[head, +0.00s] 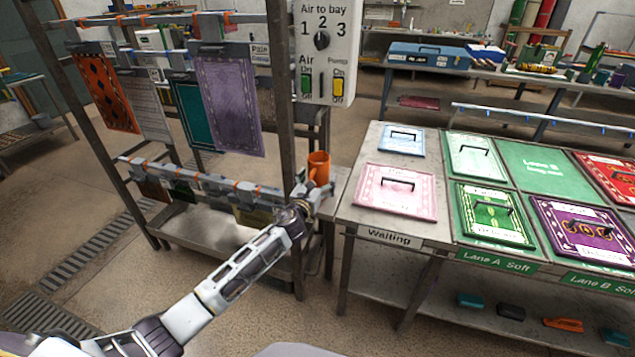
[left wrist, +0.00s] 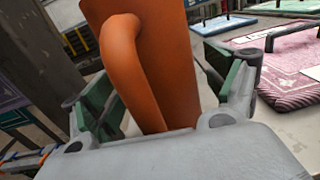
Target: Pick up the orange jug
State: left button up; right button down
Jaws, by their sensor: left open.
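The orange jug (head: 318,167) stands upright on a small grey ledge between the hanging rack and the Waiting table. In the left wrist view the jug (left wrist: 172,60) fills the middle, with its curved handle (left wrist: 118,65) facing the camera. My left gripper (head: 313,187) reaches it from the front. In the left wrist view its green-padded fingers are open, one on each side of the jug, with a gap showing at the left. The jug's lower part is hidden behind the gripper. My right gripper is not in view.
The Waiting table (head: 345,205) with a pink rug sample (head: 396,203) stands just right of the jug. A rack post (head: 287,100) and the Air to bay control panel (head: 322,60) are close by on the left and above. Rugs hang on the rack at left.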

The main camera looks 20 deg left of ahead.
pick_arm(q)
jog(key=shift+c, duration=0.4)
jog(key=shift+r, duration=0.1)
jog(key=c, duration=1.4)
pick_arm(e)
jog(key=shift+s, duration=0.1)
pick_arm(q)
jog(key=shift+r, duration=0.15)
